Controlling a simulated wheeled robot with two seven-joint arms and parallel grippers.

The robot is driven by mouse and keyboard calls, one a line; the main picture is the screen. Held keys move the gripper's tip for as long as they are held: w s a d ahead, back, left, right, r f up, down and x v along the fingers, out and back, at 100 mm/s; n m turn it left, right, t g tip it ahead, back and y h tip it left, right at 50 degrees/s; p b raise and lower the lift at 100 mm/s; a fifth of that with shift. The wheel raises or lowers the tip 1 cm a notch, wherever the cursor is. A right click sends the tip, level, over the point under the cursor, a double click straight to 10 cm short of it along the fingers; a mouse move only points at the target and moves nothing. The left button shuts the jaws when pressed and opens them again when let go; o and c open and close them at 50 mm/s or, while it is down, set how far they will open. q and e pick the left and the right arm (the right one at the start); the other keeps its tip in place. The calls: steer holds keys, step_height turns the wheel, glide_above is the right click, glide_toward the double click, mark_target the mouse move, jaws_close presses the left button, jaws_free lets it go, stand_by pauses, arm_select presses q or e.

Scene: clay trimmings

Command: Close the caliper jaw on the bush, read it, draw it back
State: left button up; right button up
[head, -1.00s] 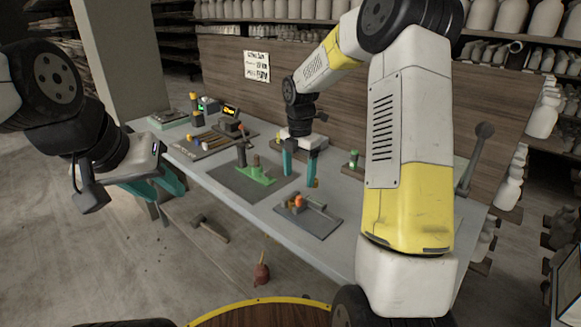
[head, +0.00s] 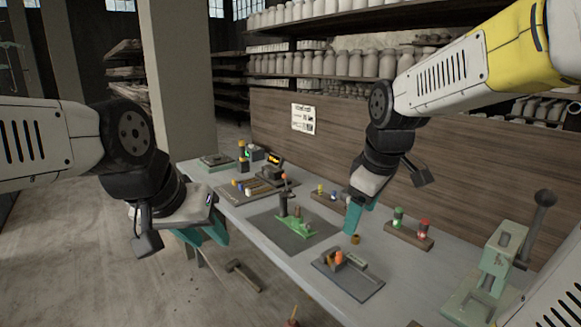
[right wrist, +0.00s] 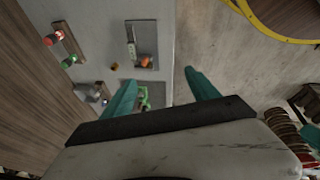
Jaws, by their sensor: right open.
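A dark plate (head: 370,285) near the front table edge carries a grey rail-like tool and an orange knob (head: 338,257); it looks like the caliper, but its jaw and gap are too small to read. It also shows in the right wrist view (right wrist: 155,31). A small brown ring-like bush (head: 355,239) stands on the bare table behind the plate, apart from it; it also shows in the right wrist view (right wrist: 114,66). My right gripper (head: 356,216) is open and empty, above the table near the bush. My left gripper (head: 202,237) is open and empty, left of the table.
A green fixture (head: 300,226) stands on a dark mat. A wooden block (head: 410,238) holds green and red lamps. A pale green press (head: 490,270) stands at right. A wooden panel backs the table.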

steer(key=s+r+m+t+y, duration=0.1)
steer(key=s+m+t, duration=0.1)
steer(key=s+m, duration=0.7)
steer(key=shift+s+a, duration=0.35)
steer(key=shift+s, duration=0.2)
steer(key=shift+r, duration=0.1)
